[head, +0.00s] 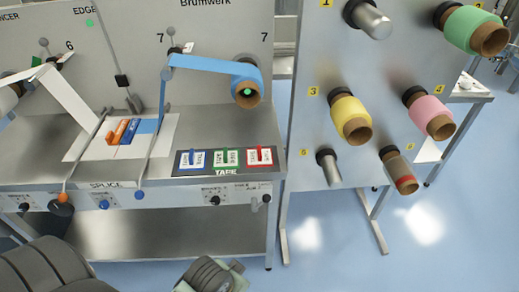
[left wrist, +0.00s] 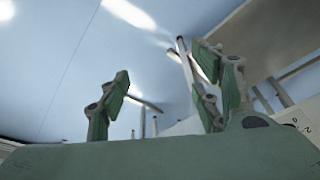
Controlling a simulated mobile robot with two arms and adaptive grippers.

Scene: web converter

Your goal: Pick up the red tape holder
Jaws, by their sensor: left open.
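The red tape holder (head: 260,154) sits in the rightmost slot of the black tray marked TAPE (head: 184,170), on the machine's table in the head view. Blue (head: 192,159) and green (head: 226,158) tape holders sit to its left in the same tray. My left gripper shows in the left wrist view (left wrist: 162,98), with its green-padded fingers spread wide and nothing between them. In the head view, parts of my own arm show at the bottom edge, below and apart from the tray. My right gripper is not seen.
Orange (head: 117,131) and blue (head: 131,131) blocks lie on the splice area (head: 165,150). A blue web runs to a roll (head: 247,78) above the tray. A panel with yellow (head: 348,113), pink (head: 430,112) and green (head: 468,27) rolls stands to the right.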

